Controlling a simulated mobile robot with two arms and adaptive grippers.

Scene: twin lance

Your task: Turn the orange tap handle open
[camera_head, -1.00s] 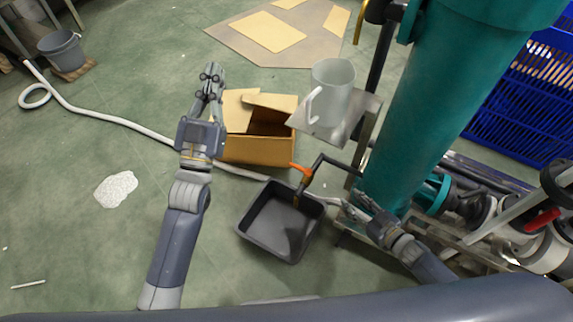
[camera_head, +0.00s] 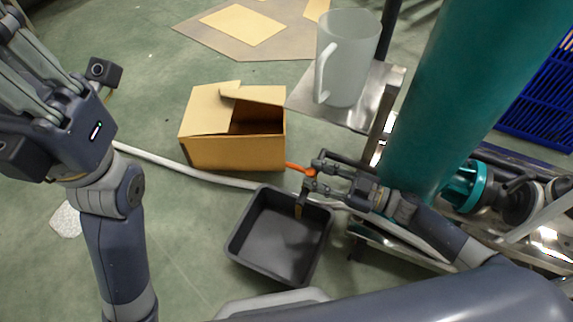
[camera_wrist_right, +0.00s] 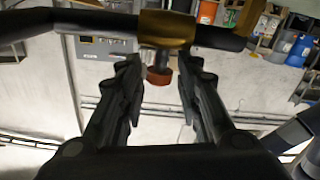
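The orange tap handle (camera_head: 298,168) juts left from the tap on a dark pipe, above the black tray (camera_head: 236,246). My right gripper (camera_head: 313,174) reaches in from the right, with its fingertips at the handle's right end. In the right wrist view the right gripper (camera_wrist_right: 160,65) is open, and an orange-red end of the handle (camera_wrist_right: 158,76) shows between its fingers. Contact cannot be told. A brass tap part (camera_wrist_right: 168,29) lies just beyond. My left gripper (camera_head: 22,55) is large at the upper left, far from the tap; its fingertips are partly cut off.
A frosted jug (camera_head: 350,65) stands on a metal shelf (camera_head: 318,106) above the tap. A cardboard box (camera_head: 235,153) sits on the floor behind the tray. A white hose (camera_head: 165,160) runs along the floor. A teal column (camera_head: 450,100) rises at right.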

